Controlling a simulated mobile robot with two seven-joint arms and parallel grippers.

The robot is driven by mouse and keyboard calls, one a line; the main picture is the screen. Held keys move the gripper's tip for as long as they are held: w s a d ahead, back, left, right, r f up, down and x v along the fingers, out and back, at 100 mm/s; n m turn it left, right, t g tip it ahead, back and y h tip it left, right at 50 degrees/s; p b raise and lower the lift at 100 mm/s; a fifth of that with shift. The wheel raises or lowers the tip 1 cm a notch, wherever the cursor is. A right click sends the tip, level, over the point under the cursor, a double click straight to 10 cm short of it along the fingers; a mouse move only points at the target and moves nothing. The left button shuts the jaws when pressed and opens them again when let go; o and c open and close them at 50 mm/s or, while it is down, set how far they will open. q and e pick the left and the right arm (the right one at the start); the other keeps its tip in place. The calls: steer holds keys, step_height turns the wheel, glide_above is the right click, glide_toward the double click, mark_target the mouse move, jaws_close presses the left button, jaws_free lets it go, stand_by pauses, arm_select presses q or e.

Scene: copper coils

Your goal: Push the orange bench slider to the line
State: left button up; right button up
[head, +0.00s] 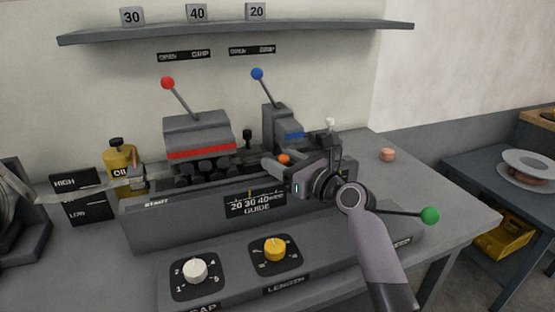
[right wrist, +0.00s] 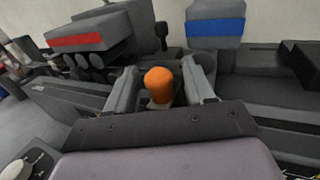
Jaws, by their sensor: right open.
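The orange bench slider (head: 284,159) shows as a round orange knob behind the front panel of the bench machine, above the GUIDE scale (head: 255,203). In the right wrist view the orange knob (right wrist: 159,84) stands between my two fingers. My right gripper (head: 276,166) is open, with a finger on each side of the knob; whether either finger touches it I cannot tell. The scale reads 20 30 40, with a small yellow mark above it. The knob is to the right of this scale. The line itself is not clearly visible. My left gripper is not in view.
A red-striped block (head: 200,137) with a red-knobbed lever and a blue-marked block (head: 289,132) stand behind the rail. A green-knobbed lever (head: 429,215) sticks out at right. White (head: 196,269) and yellow (head: 275,248) dials sit in front. An oil can (head: 119,159) stands at left.

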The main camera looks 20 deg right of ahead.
steer(key=shift+x, duration=0.8)
jaws_close()
steer(key=shift+d, duration=2)
jaws_free()
steer(key=shift+s, duration=0.1)
